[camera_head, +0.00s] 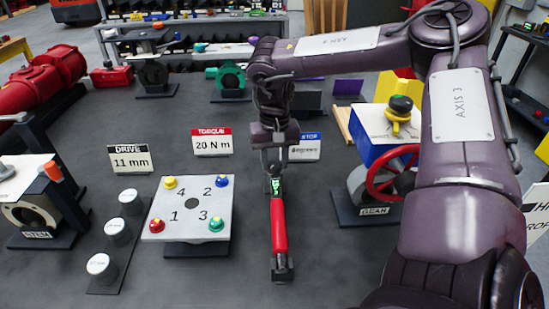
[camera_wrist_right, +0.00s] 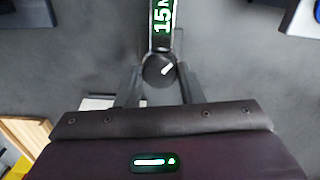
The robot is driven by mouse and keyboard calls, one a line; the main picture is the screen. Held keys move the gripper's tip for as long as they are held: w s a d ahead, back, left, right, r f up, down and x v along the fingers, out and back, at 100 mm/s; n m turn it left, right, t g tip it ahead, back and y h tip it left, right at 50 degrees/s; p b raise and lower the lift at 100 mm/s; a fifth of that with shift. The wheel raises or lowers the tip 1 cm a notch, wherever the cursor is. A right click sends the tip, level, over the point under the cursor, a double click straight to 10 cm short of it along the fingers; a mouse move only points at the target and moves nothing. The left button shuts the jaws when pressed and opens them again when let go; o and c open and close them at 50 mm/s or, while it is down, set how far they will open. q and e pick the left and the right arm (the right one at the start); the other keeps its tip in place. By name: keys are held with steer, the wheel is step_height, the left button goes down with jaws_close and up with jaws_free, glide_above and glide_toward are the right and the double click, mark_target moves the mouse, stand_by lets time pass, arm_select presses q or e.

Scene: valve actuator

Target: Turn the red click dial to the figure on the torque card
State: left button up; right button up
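A wrench with a red handle (camera_head: 279,225) lies on the dark bench top in the head view. Its green-lit display (camera_wrist_right: 162,18) reads 15 N in the right wrist view, with the rest cut off or hidden. A round dark dial (camera_wrist_right: 158,71) with a white mark sits at the display's end; I see no red on it there. The red-topped torque card (camera_head: 212,142) reads 20 N m. My right gripper (camera_wrist_right: 158,78) is at the dial, one finger on each side, with narrow gaps visible; its fingers are small in the head view (camera_head: 274,168). My left gripper is out of view.
A plate with coloured knobs numbered 1 to 4 (camera_head: 192,211) stands left of the wrench. A DRIVE card reading 11 mm (camera_head: 130,158) and several capped cylinders (camera_head: 116,230) are further left. A red handwheel (camera_head: 379,184) on the GEAR stand is right, near my right arm.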

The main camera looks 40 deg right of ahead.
mark_target(275, 164)
steer(key=c, duration=0.4)
steer(key=m+b, duration=0.1)
steer(key=b, duration=0.2)
steer(key=m+b, duration=0.2)
steer(key=b, duration=0.1)
steer(key=shift+f+m, duration=0.3)
steer(key=shift+r+m+b, duration=0.15)
steer(key=shift+m+b, duration=0.15)
steer(key=shift+b, duration=0.15)
steer(key=shift+r, duration=0.2)
steer(key=o, duration=1)
step_height(275, 164, up, 8)
steer(key=shift+f, duration=0.1)
